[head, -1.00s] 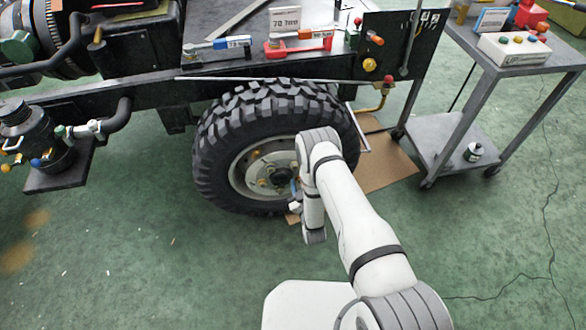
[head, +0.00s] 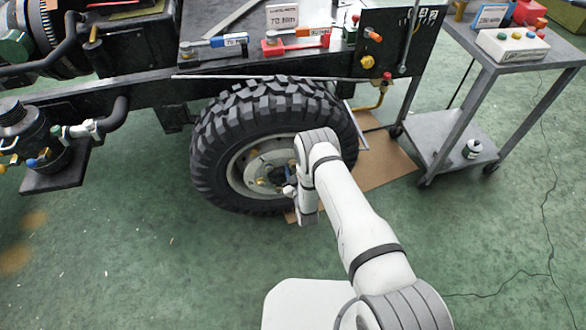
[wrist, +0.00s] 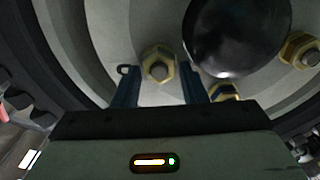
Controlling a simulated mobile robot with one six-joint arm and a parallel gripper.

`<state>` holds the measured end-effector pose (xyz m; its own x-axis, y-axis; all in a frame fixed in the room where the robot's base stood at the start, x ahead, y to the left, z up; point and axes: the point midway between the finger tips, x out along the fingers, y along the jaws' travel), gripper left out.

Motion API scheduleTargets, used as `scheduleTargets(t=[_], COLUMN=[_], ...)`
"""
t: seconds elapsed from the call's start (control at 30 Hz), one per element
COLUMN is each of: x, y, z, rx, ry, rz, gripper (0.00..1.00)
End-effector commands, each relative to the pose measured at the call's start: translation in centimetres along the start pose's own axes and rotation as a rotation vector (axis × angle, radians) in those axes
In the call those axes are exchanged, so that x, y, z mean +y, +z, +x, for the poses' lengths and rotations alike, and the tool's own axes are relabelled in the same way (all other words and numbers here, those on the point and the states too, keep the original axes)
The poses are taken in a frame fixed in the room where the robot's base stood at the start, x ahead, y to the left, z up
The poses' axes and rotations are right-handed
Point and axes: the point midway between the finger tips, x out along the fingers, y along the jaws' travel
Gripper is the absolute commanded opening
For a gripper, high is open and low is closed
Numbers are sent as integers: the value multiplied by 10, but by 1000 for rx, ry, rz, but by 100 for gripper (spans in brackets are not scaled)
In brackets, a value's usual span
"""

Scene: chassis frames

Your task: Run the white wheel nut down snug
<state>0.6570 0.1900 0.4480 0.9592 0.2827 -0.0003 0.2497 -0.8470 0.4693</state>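The wheel (head: 272,140) is a black knobbly tyre with a pale rim under the vehicle frame. In the wrist view, my gripper (wrist: 161,78) faces the hub with its two blue fingers apart. A hex nut (wrist: 158,66) with a grey stud end shows between and beyond the fingertips. Gaps show on both sides of it. This nut looks pale yellowish; I cannot tell whether it is the white one. Brass-coloured nuts sit at the right (wrist: 298,50) and beside the right finger (wrist: 226,91). In the head view, my gripper (head: 289,189) is at the hub's lower right, its fingers small and partly hidden.
The dark round hub cap (wrist: 237,38) bulges close to the right finger. The frame's deck (head: 330,62) above the wheel carries torque tools and a "70 Nm" sign (head: 282,16). A grey cart (head: 520,62) stands at the right. Cardboard (head: 385,165) lies beside the wheel.

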Motion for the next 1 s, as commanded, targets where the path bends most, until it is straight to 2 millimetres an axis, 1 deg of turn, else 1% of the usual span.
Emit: scheduleTargets(t=[0.03,0.4,0.57,0.9,1.0], x=[0,-1,-1,1,1], y=[0,0,1,2,2], z=[0,0,0,0,0], rx=[0,0,1,1,0], ry=[0,-1,0,8,9], rz=[0,0,42,390,455], gripper=[36,6,6,6,6])
